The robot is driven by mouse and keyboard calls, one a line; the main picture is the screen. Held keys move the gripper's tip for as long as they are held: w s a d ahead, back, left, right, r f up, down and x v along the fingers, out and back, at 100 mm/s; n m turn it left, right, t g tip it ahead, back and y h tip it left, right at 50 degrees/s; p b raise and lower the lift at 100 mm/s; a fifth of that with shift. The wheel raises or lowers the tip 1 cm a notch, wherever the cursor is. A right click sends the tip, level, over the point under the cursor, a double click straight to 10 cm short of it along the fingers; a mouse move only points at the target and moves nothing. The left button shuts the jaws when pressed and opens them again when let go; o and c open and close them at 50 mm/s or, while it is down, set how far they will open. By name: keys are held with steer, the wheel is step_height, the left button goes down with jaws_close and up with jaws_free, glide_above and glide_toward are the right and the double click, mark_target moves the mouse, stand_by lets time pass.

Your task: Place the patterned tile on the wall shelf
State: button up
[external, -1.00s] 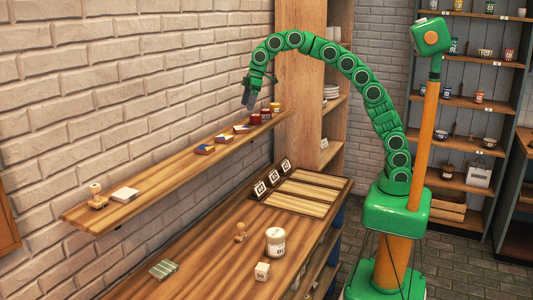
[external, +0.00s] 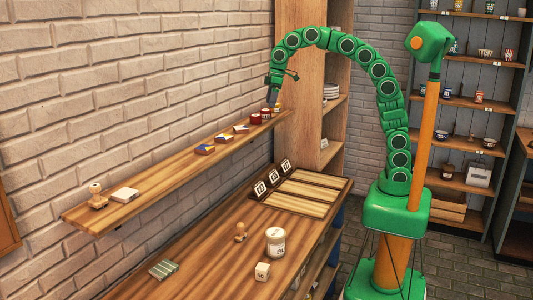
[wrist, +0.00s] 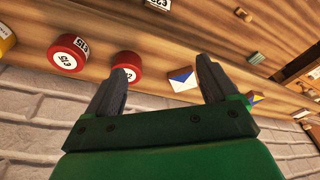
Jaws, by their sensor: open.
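The wall shelf (external: 155,180) is a long wooden board on the brick wall. I cannot tell which is the task's tile. In the wrist view a blue-and-white tile (wrist: 182,79) shows between the fingers, and another tile (wrist: 256,98) shows partly behind the right finger. My gripper (external: 272,102) is at the shelf's far end, by the jars. In the wrist view my gripper (wrist: 163,78) is open and empty.
Red-lidded jars (external: 255,118) and a yellow jar (external: 276,107) stand at the shelf's far end, close to my gripper. A stamp (external: 97,198) and a white block (external: 125,195) sit at its near end. A slatted tray (external: 312,190) lies on the workbench (external: 205,262) below.

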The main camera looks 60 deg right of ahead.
steer(key=s+d+f+m+g, duration=0.1)
steer(key=s+d+f, duration=0.5)
steer(key=s, duration=0.7)
steer(key=s+d+f+m+g+h, duration=0.1)
steer(key=s+d+f+m, duration=0.2)
steer(key=s, duration=1)
steer(key=s+d+f+m+g, duration=0.1)
steer(key=s+d+f+m, duration=0.2)
steer(key=s+d+f, duration=0.5)
steer(key=s+d, duration=0.2)
steer(key=s, duration=0.3)
steer(key=shift+d+f+g+h, duration=0.25)
steer(key=shift+f+g+h, duration=0.05)
steer(key=shift+f, duration=0.05)
